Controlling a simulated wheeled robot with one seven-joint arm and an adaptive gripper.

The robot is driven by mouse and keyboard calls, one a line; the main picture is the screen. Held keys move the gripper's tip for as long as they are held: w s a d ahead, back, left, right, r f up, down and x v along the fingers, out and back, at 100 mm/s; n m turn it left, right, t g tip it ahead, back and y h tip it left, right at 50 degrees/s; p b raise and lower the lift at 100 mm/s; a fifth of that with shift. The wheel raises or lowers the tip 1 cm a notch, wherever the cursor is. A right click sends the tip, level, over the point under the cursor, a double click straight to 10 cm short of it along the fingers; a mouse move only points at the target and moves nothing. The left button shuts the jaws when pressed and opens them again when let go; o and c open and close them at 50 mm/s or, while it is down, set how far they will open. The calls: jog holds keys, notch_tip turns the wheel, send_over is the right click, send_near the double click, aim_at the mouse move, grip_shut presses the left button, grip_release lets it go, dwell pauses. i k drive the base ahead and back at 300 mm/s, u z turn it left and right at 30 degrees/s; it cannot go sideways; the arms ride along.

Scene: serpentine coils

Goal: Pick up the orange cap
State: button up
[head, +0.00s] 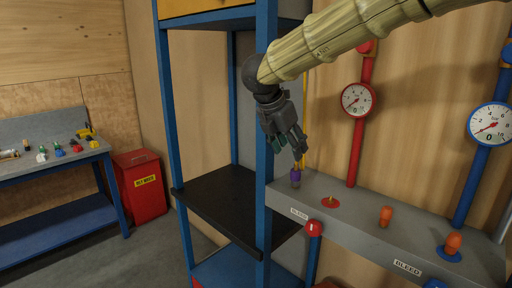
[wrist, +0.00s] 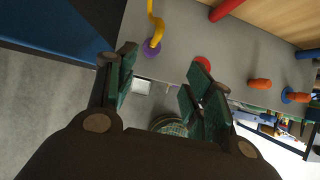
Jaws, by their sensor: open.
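Two orange caps stand on the grey ledge (head: 350,222). One orange cap (head: 386,215) stands on the bare ledge in its middle part. The other orange cap (head: 453,243) is on a blue flange (head: 446,255) farther right. In the wrist view, both caps, the nearer (wrist: 260,84) and the farther (wrist: 292,96), lie right of my fingers. My gripper (head: 298,146) is open and empty. In the head view it hangs above the ledge's left end, near a purple-based yellow pipe (head: 296,178), up and left of both caps.
A red flange with a small brass stub (head: 330,202) lies between the pipe and the nearer cap. Red (head: 357,140) and blue (head: 478,178) gauge pipes rise behind the ledge. A blue shelf post (head: 266,200) stands left. A workbench (head: 55,150) and red bin (head: 140,185) are farther left.

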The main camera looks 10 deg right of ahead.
aim_at(386, 213)
jog(key=k, duration=0.9)
jog(key=u, duration=0.05)
